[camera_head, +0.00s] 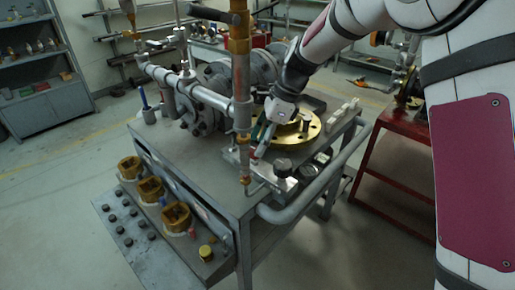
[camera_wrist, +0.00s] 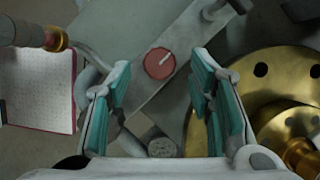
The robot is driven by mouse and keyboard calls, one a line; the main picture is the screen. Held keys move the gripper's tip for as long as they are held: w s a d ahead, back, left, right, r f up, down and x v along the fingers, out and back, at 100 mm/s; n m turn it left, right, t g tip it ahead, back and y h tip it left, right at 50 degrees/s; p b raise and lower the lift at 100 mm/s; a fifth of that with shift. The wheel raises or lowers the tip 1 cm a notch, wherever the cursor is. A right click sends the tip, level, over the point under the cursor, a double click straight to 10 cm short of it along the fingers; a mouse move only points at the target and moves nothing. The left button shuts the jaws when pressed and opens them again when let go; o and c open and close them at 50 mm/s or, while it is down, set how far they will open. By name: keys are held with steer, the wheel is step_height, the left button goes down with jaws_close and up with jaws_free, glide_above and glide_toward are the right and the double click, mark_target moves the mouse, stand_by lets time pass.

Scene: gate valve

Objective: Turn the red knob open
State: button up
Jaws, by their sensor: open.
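The red knob (camera_wrist: 159,63) shows in the wrist view as a small round red disc with a pale mark on it. It sits on a grey metal bar or plate (camera_wrist: 185,38). My gripper (camera_wrist: 162,80) is open, with its teal-padded fingers on either side of the knob in the picture and empty space between them. I cannot tell the distance to the knob. In the head view my gripper (camera_head: 262,138) reaches down beside the vertical brass and grey pipe and hides much of the knob's area.
A brass flange (camera_head: 300,132) lies right of my gripper on the grey workbench (camera_head: 185,150). The vertical pipe (camera_head: 241,75) stands close on the left. A pipe rail (camera_head: 325,180) edges the bench. A red stand (camera_head: 395,180) is at the right.

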steer(key=shift+x, duration=1.25)
jaws_close()
